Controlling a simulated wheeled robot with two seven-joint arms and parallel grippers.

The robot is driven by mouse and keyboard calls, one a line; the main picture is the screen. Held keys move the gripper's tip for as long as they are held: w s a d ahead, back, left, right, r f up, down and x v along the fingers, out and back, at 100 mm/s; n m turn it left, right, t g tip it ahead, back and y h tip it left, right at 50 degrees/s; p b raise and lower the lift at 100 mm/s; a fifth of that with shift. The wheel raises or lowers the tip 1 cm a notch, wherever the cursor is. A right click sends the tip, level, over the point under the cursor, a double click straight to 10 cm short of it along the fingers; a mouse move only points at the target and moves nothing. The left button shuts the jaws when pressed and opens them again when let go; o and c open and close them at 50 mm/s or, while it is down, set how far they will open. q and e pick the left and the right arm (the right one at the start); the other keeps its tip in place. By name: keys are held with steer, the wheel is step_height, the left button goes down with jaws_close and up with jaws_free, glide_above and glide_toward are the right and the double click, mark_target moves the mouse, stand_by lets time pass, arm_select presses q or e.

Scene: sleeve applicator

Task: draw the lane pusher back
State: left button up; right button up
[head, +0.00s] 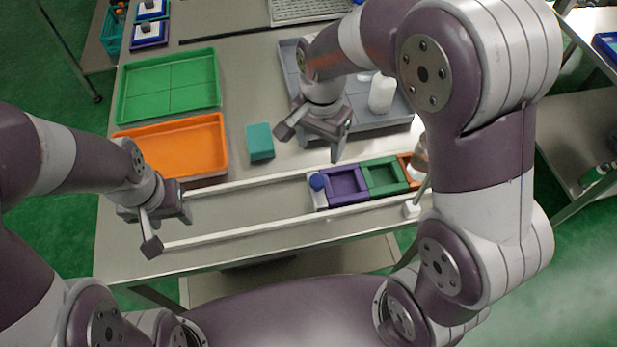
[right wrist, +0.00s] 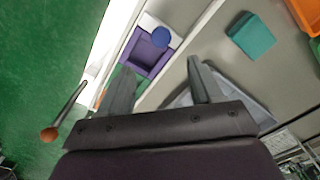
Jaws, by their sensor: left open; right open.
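The lane pusher (head: 320,200) is a white block with a blue knob (head: 317,182), at the left end of a row of coloured frames in the lane. The lane lies between two pale rails (head: 240,238). A purple frame (head: 346,185) sits right beside the pusher, then a green one (head: 383,177). The right wrist view also shows the pusher (right wrist: 150,24). My right gripper (head: 312,142) is open and empty, behind and above the lane, apart from the knob. My left gripper (head: 168,226) is open and empty near the lane's left end.
The lane is empty left of the pusher. Behind it stand a teal block (head: 260,141), an orange tray (head: 220,165) and a green tray (head: 168,88). A white bottle (head: 381,94) stands in a grey tray (head: 400,121). My right arm hides the lane's right end.

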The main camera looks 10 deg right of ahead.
mark_target(317, 180)
step_height(317, 180, down, 12)
steer(key=shift+w+f, duration=0.1)
steer(key=shift+a, duration=0.1)
jaws_close()
